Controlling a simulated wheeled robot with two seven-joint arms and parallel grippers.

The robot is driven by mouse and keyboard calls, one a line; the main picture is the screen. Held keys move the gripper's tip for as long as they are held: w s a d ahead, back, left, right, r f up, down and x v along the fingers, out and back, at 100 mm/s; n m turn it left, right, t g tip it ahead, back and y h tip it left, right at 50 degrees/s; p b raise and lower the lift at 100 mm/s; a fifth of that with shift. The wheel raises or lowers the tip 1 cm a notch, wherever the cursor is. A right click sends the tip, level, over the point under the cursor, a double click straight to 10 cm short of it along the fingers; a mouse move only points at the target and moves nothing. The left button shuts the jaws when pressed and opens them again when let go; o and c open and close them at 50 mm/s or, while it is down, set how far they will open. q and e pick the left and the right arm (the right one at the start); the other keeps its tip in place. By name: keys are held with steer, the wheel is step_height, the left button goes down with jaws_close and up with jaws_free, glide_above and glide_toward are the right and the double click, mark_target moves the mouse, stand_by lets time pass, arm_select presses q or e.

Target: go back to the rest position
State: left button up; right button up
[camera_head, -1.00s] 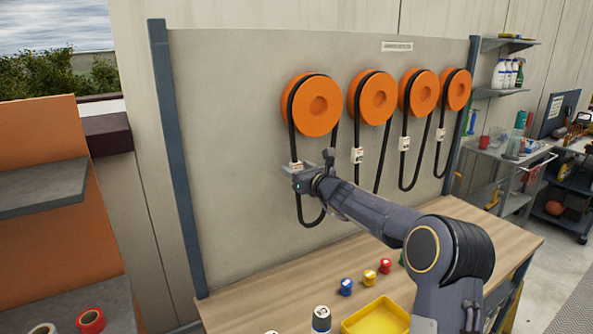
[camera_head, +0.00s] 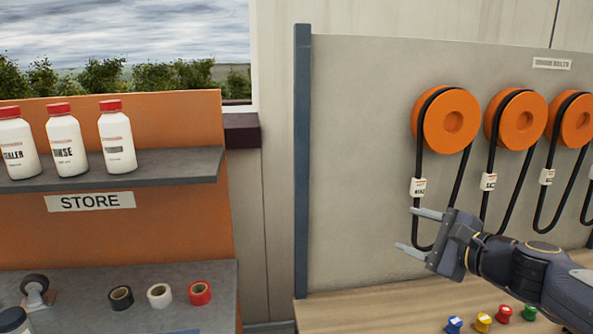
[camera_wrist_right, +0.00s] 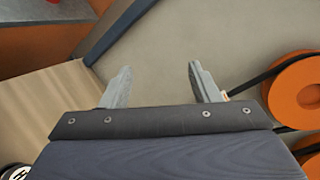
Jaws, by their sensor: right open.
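My right gripper (camera_head: 420,230) is open and empty in the head view, in front of the grey board, with its fingers pointing left. It is just below the white tag of the leftmost belt (camera_head: 417,187), which hangs from an orange pulley (camera_head: 453,121). In the right wrist view the two fingers (camera_wrist_right: 160,85) are spread apart with nothing between them, and the board shows behind them. My left gripper is not in view.
A wooden bench (camera_head: 380,312) runs below the board, with several coloured spools such as a blue one (camera_head: 454,324). At left, a STORE shelf (camera_head: 180,166) holds white bottles (camera_head: 67,145). Tape rolls (camera_head: 159,295) lie on the lower shelf.

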steer(key=s+a+f+n+g+h, duration=0.1)
steer(key=s+f+n+g, duration=0.1)
steer(key=s+f+n, duration=0.3)
steer(key=s+a+f+n+g+h, duration=0.1)
steer(key=s+f+n+g, duration=0.2)
steer(key=s, duration=1.1)
steer(key=s+f+n+g+h, duration=0.2)
steer(key=s+f+n+g, duration=0.1)
steer(key=s+f+n, duration=0.6)
step_height(320, 180, down, 3)
steer(key=shift+s+a+r, duration=0.15)
steer(key=shift+s+a, duration=0.1)
steer(key=shift+a, duration=0.15)
